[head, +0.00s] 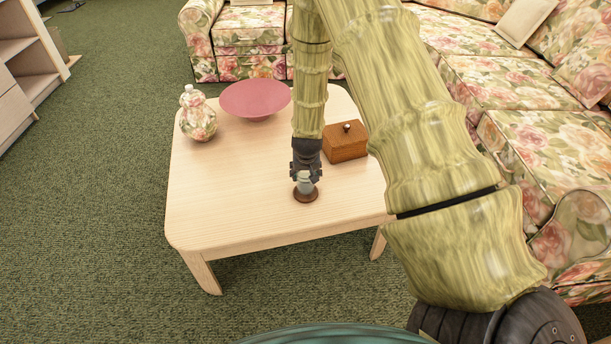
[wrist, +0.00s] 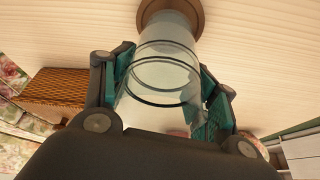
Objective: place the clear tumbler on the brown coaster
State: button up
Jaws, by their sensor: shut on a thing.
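The clear tumbler (wrist: 165,62) is between the teal-padded fingers of my gripper (wrist: 163,90) in the wrist view, and the gripper is shut on it. In the head view the tumbler (head: 305,184) shows small and upright below my gripper (head: 306,174). The round brown coaster (head: 306,196) lies on the light wood table under the tumbler. The coaster (wrist: 170,8) also shows at the far end of the tumbler in the wrist view. The tumbler's base appears over the coaster; I cannot tell if they touch.
On the table (head: 230,200) stand a pink bowl (head: 256,98), a floral vase (head: 197,115) and a brown lidded box (head: 346,142) right of my gripper. The table's front left is clear. Floral sofas (head: 530,130) stand behind and right; a shelf unit (head: 30,65) is left.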

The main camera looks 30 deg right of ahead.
jog(key=shift+f, duration=0.55)
jog(key=shift+f, duration=0.1)
jog(key=o, duration=1.5)
jog(key=p+v, duration=0.2)
jog(key=v, duration=1)
jog(key=s+a+f+n+g, duration=0.1)
jog(key=s+a+f+n, duration=0.1)
jog(key=s+a+f, duration=0.4)
jog(key=s+a+f+n+g, duration=0.1)
jog(key=s+a+f, duration=0.2)
jog(key=s+f, duration=0.7)
jog(key=s+a+f+n, duration=0.1)
jog(key=s+a, duration=0.2)
jog(key=s, duration=0.3)
jog(key=s+a+f+n+g+y, duration=0.1)
jog(key=s+a+f, duration=0.1)
jog(key=s, duration=0.5)
jog(key=s+a+f+g+y, duration=0.1)
jog(key=s+a+f, duration=0.1)
jog(key=s+a, duration=0.2)
jog(key=shift+s+a+n, duration=0.2)
jog(key=shift+s+n, duration=0.2)
jog(key=shift+s, duration=1.15)
